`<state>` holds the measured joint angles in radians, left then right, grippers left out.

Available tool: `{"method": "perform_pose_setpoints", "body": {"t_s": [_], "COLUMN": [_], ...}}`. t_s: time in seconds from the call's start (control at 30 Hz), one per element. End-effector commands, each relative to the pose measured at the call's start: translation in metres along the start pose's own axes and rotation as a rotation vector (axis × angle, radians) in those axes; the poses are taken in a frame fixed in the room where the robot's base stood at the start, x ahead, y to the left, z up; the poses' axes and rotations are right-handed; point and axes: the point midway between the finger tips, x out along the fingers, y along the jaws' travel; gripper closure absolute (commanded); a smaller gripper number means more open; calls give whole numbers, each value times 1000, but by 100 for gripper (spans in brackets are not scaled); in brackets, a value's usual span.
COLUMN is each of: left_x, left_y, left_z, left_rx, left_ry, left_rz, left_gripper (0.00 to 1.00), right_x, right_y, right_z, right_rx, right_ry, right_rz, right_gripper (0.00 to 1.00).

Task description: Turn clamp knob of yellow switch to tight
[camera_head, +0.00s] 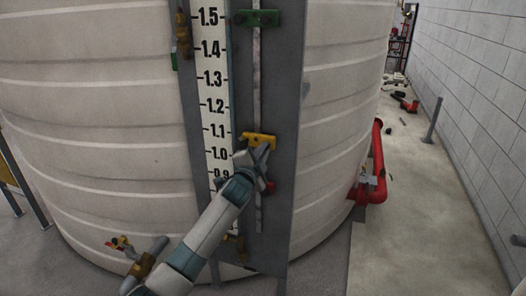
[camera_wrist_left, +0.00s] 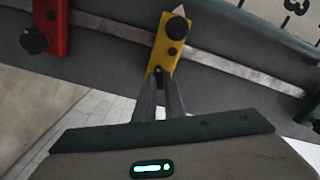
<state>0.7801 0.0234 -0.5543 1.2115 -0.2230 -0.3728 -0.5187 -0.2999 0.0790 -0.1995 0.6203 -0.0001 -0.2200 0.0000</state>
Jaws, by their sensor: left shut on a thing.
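The yellow switch (camera_head: 258,138) is mounted on the grey rail (camera_head: 257,75) beside the tank's level scale, near the 1.1 mark. In the left wrist view the yellow switch (camera_wrist_left: 167,45) is a yellow plate with a pale pointed tip and dark round knobs; its lower knob is close to my fingertips. My left gripper (camera_head: 258,157) reaches up to the switch from below. In the left wrist view the left gripper (camera_wrist_left: 159,82) has its fingers together at the switch's lower end, shut on the clamp knob (camera_wrist_left: 158,71), which is mostly hidden. My right gripper is not in view.
A red switch (camera_wrist_left: 49,30) sits on the same rail, with a green switch (camera_head: 257,18) higher up. The numbered scale (camera_head: 215,105) and large pale tank (camera_head: 95,110) stand close behind. Red pipes (camera_head: 374,175) are at right; the floor (camera_head: 430,215) there is mostly clear.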

Motion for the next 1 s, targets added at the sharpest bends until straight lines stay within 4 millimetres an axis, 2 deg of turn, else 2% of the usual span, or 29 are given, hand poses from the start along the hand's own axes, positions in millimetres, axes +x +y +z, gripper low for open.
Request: {"method": "perform_pose_setpoints", "body": {"t_s": [0.3, 0.5, 1.0], "left_x": [0, 0, 0], "left_y": [0, 1, 2], "left_z": [2, 2, 2], "left_rx": [279, 393, 467], "left_ry": [-3, -2, -2], "left_rz": [1, 1, 1], "left_gripper": [100, 100, 100], "right_x": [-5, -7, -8], "right_y": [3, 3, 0], "right_z": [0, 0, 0], "right_rx": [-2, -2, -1], "right_ry": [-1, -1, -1], "right_rz": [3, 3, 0], "right_gripper": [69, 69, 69]}}
